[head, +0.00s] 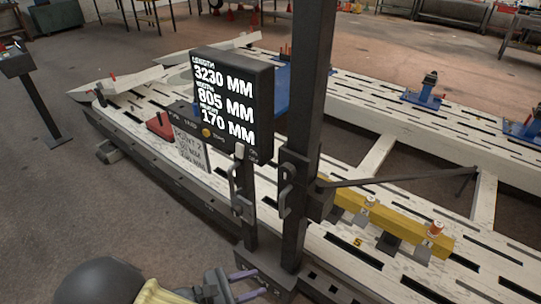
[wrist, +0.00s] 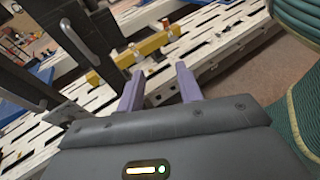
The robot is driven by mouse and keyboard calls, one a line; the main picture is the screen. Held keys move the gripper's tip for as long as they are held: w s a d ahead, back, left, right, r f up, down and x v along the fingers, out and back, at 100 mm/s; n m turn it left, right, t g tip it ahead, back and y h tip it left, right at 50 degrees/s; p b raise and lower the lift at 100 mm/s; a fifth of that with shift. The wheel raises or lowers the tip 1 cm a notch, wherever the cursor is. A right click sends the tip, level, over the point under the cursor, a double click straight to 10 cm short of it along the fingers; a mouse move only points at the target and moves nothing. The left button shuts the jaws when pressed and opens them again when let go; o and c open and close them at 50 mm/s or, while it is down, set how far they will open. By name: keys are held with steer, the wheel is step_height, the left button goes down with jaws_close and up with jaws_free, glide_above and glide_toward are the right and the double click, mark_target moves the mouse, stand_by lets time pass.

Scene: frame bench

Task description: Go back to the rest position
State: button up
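My gripper (head: 246,286) is at the bottom of the head view, low in front of the bench and left of the dark post's foot. In the wrist view my gripper (wrist: 158,82) shows two purple fingers standing apart with nothing between them. The white slotted frame bench (head: 400,150) runs across the head view. A dark display box (head: 233,95) with white text reading 3230, 805 and 170 MM stands on a post in front of it.
A tall dark post (head: 305,130) with handles rises close to my gripper. A yellow beam (head: 390,220) lies on the bench; it also shows in the wrist view (wrist: 145,50). Blue clamps (head: 425,95) stand at the far side. Open floor (head: 60,200) lies to the left.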

steer(key=w+d+r+m+g+y+p, duration=0.1)
steer(key=w+d+r+m+g+y, duration=0.1)
steer(key=d+r+m+y, duration=0.4)
steer(key=w+d+r+m+g+y+p, duration=0.1)
steer(key=d+r+m+y, duration=0.6)
steer(key=d+m, duration=0.7)
steer(key=r+m+g+p, duration=0.1)
steer(key=m, duration=0.1)
steer(key=shift+w+m+y, duration=0.3)
steer(key=shift+w, duration=0.05)
steer(key=shift+w+r, duration=0.1)
steer(key=shift+s+d, duration=0.1)
steer(key=shift+s, duration=0.1)
steer(key=shift+w, duration=0.15)
stand_by(0.5)
